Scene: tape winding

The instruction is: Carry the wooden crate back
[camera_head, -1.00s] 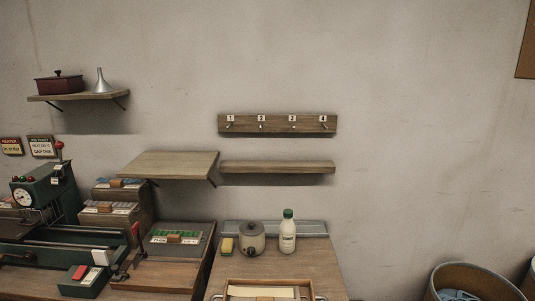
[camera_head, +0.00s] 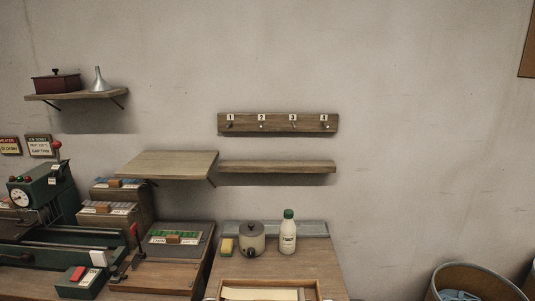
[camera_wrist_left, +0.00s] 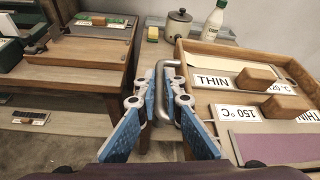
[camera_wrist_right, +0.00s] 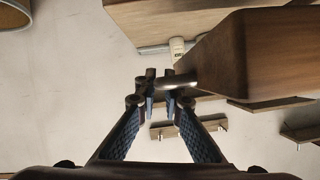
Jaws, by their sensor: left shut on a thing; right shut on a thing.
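The wooden crate (camera_head: 268,283) shows at the bottom edge of the head view, mostly cut off. In the left wrist view the crate (camera_wrist_left: 252,57) has a metal side handle, and my left gripper (camera_wrist_left: 167,88) is shut on that handle. Cards marked THIN and 150 °C, wooden blocks (camera_wrist_left: 257,77) and a purple sheet lie inside. In the right wrist view the crate's outer wall (camera_wrist_right: 285,55) fills the upper right. My right gripper (camera_wrist_right: 160,92) is shut on the handle there. Neither gripper shows in the head view.
A wooden bench (camera_head: 320,265) lies beyond the crate, with a pot (camera_head: 251,240), a white bottle (camera_head: 288,234) and a yellow sponge (camera_head: 227,246) at its back. A green machine (camera_head: 48,205) and sample trays stand left. A round bin (camera_head: 470,270) stands right.

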